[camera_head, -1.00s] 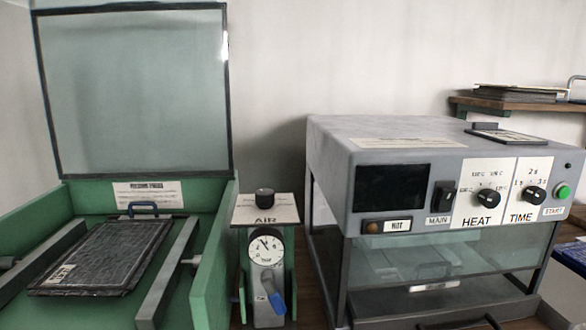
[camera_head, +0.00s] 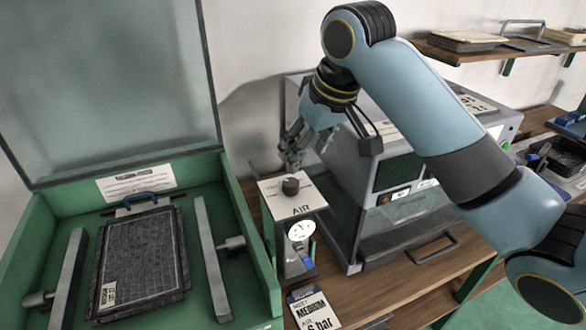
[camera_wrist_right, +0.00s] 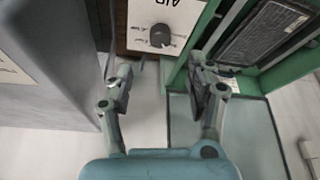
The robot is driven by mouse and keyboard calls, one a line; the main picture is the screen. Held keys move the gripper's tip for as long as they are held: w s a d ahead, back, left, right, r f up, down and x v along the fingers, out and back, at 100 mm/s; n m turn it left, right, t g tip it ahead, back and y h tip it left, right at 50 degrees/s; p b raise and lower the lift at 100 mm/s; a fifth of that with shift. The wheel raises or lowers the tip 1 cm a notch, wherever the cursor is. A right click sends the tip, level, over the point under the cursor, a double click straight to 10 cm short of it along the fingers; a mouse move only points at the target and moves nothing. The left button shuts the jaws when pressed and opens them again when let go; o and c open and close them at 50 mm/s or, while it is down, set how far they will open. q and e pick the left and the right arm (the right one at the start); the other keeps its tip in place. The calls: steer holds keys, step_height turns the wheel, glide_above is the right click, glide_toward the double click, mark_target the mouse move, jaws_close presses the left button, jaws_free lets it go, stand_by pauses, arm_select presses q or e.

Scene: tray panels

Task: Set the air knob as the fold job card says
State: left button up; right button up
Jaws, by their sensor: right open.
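The black air knob (camera_head: 290,186) sits on the white AIR plate (camera_head: 306,203) of a small green-sided unit. A round gauge (camera_head: 299,230) is on its front, too small to read. A card (camera_head: 314,308) at the bottom edge reads NEST MEDIUM and AIR, then what looks like 6 bar, partly cut off. My right gripper (camera_head: 293,155) is just behind and above the knob, apart from it. In the right wrist view the gripper (camera_wrist_right: 158,78) is open and empty, with the knob (camera_wrist_right: 160,36) beyond the gap between its fingertips. My left gripper is out of view.
A green tray box (camera_head: 236,225) with a raised clear lid (camera_head: 110,90) and a dark panel (camera_head: 143,262) stands at left. A grey heater (camera_head: 345,215) stands close right, partly behind my right arm. A shelf (camera_head: 480,52) hangs at back right.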

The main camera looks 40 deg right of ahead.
mark_target(291, 182)
steer(key=p+x, duration=0.1)
steer(key=x, duration=0.9)
steer(key=shift+w+f, duration=0.2)
steer(key=c, duration=1.1)
